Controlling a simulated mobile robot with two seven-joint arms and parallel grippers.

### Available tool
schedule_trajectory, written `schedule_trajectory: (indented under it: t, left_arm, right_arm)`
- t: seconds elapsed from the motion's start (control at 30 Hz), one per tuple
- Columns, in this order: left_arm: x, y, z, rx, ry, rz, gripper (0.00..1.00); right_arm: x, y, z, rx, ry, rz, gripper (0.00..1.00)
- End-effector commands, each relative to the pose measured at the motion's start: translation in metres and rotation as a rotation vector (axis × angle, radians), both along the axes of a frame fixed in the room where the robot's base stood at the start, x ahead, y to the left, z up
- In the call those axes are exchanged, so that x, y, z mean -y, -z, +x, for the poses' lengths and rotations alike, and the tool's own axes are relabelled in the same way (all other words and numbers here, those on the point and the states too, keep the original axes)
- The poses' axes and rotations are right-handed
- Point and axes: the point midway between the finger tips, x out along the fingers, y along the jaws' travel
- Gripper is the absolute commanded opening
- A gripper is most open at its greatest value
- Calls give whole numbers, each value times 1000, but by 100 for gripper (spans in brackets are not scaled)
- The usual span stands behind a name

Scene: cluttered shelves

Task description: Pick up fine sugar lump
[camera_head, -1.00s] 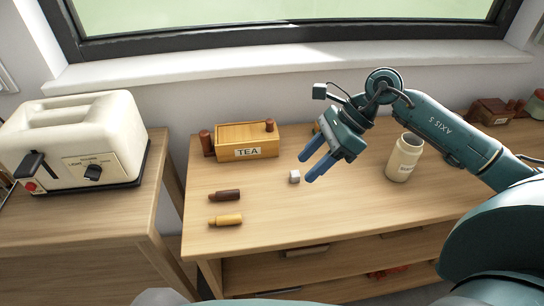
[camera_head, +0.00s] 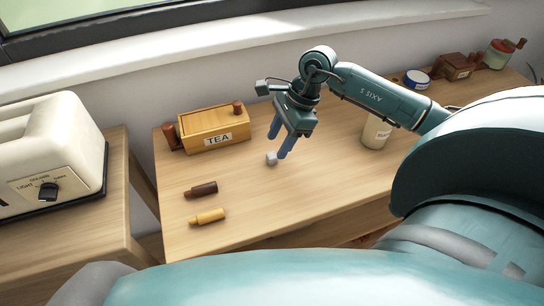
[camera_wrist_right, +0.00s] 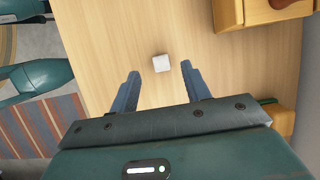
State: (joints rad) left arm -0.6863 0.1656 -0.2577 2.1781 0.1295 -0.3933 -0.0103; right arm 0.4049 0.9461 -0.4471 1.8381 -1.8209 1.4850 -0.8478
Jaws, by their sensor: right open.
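The sugar lump (camera_head: 271,158) is a small whitish cube on the wooden table. My right gripper (camera_head: 279,143) is above it, fingers pointing down, with the blue fingers apart. In the right wrist view the sugar lump (camera_wrist_right: 161,63) lies just beyond the open fingertips of my right gripper (camera_wrist_right: 162,73), nearer the right finger. Nothing is between the fingers. My left gripper is not in view.
A wooden TEA box (camera_head: 212,130) stands behind left of the lump. Dark brown (camera_head: 201,190) and yellow (camera_head: 205,217) bottle-like items lie at the front left. A cream jar (camera_head: 376,132) stands to the right. A toaster (camera_head: 50,160) is on the left counter.

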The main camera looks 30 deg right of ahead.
Motion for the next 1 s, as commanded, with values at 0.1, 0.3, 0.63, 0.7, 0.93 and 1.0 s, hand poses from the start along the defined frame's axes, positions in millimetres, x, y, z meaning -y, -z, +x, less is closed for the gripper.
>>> schedule_trajectory:
  t: [0.1, 0.3, 0.63, 0.7, 0.93, 1.0]
  left_arm:
    - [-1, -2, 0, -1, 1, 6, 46]
    - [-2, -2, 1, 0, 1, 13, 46]
    - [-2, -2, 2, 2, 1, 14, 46]
    - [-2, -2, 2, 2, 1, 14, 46]
    - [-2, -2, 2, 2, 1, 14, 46]
    - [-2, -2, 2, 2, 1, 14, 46]
  right_arm:
    - [-4, 19, 0, -5, 1, 3, 47]
    - [-11, 41, 3, -2, 0, 2, 47]
    - [-11, 44, 3, -1, 0, 0, 42]
    - [-11, 44, 3, -1, 0, 0, 37]
    - [-11, 44, 3, -1, 0, 0, 18]
    - [-11, 44, 3, -1, 0, 0, 12]
